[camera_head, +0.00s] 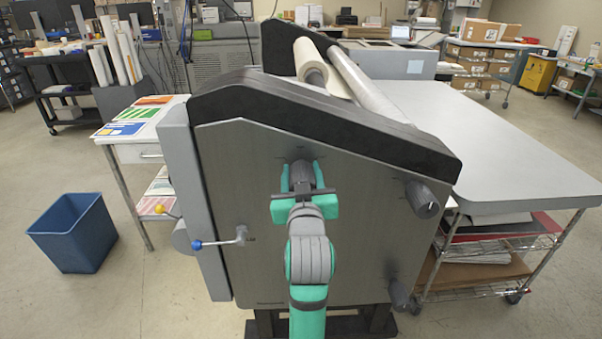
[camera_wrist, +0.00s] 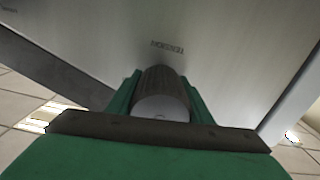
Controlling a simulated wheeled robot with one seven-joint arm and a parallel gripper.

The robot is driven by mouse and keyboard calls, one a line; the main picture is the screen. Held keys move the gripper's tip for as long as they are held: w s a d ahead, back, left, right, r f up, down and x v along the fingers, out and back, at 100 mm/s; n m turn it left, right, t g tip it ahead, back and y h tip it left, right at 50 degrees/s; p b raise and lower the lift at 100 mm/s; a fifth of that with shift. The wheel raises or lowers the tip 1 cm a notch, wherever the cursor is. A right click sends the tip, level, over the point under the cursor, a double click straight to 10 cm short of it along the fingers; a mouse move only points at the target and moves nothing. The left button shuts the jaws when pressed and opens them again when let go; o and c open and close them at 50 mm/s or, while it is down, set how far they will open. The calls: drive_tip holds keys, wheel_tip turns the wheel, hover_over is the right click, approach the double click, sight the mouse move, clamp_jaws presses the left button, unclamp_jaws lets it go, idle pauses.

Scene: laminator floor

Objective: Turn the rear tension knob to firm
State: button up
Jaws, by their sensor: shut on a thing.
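A dark ridged knob (camera_wrist: 162,98) sits on the grey side panel of the laminator (camera_head: 250,220). My gripper (camera_wrist: 162,95) is shut on this knob, with a green finger on each side of it. A small printed label, upside down and hard to read, shows on the panel beyond the knob. In the head view my gripper (camera_head: 303,178) is at the upper middle of the panel and largely hides the knob. A second dark knob (camera_head: 422,198) is at the panel's right. A third knob (camera_head: 399,293) is at the lower right. The gripped knob's setting cannot be read.
A crank lever with a blue handle (camera_head: 198,245) sticks out at the panel's left. A yellow-tipped lever (camera_head: 160,208) is beside it. A blue bin (camera_head: 75,235) stands on the floor at left. A grey table (camera_head: 500,150) with wire shelves adjoins at right.

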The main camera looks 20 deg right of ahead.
drive_tip(key=shift+r+m, duration=0.1)
drive_tip(key=shift+m, duration=1.7)
drive_tip(key=o, duration=1)
drive_tip(key=shift+o, duration=0.2)
